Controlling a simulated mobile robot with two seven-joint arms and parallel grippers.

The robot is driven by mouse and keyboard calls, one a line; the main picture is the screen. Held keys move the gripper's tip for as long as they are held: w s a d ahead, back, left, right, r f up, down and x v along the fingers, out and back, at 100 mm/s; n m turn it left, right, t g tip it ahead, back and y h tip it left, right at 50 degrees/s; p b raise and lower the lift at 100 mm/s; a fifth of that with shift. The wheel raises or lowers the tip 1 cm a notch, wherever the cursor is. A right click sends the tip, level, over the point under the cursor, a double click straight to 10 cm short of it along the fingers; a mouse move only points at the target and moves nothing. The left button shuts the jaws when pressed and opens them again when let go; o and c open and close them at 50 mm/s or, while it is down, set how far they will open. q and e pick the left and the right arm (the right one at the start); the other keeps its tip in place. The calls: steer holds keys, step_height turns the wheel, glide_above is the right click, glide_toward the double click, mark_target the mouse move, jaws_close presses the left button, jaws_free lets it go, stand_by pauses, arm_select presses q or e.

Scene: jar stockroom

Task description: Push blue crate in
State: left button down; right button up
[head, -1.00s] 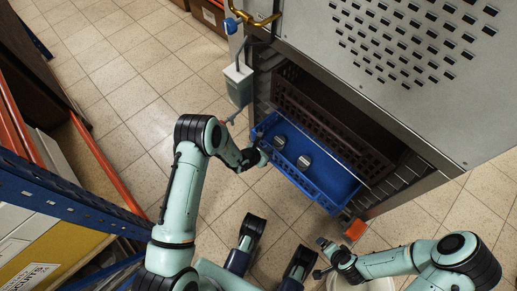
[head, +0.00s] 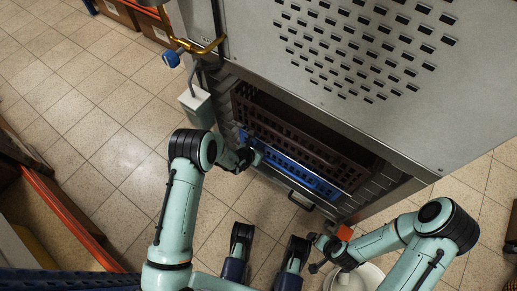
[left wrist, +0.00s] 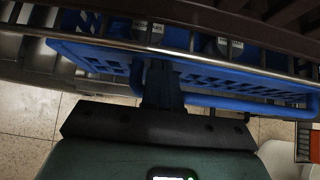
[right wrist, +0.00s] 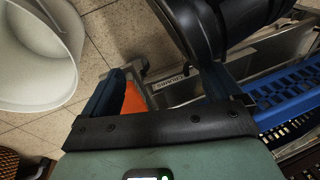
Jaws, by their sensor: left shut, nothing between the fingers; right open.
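The blue crate (head: 305,178) is low in the metal cabinet's opening, and only a narrow blue strip shows in the head view. In the left wrist view, its perforated front wall and bar handle (left wrist: 235,103) fill the middle, with jars (left wrist: 230,45) inside behind a metal rail. My left gripper (head: 256,157) is shut and empty, its fingers (left wrist: 160,82) at the crate's front; contact is hard to tell. My right gripper (head: 318,252) is open and empty, low near the cabinet's right corner. The blue crate (right wrist: 285,95) shows to its right in the right wrist view.
A dark brown crate (head: 300,130) sits above the blue one in the cabinet (head: 370,60). A white bucket (head: 350,280) and an orange piece (head: 344,232) are by my right arm.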

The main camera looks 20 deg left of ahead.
arm_select(q)
steer(key=shift+w+d+r, duration=0.15)
steer(key=shift+w+r, duration=0.15)
steer(key=shift+w, duration=0.05)
steer(key=p+v, duration=0.4)
steer(key=v, duration=0.9)
steer(key=shift+s+a+f+p, duration=0.25)
steer(key=shift+s+p, duration=0.1)
steer(key=shift+s, duration=0.2)
arm_select(e)
steer(key=s+a+r+y, duration=0.1)
steer(key=s+a+r, duration=0.1)
steer(key=r, duration=0.4)
steer(key=shift+s+a+n+g, duration=0.3)
steer(key=shift+a+g, duration=0.1)
steer(key=shift+a, duration=0.15)
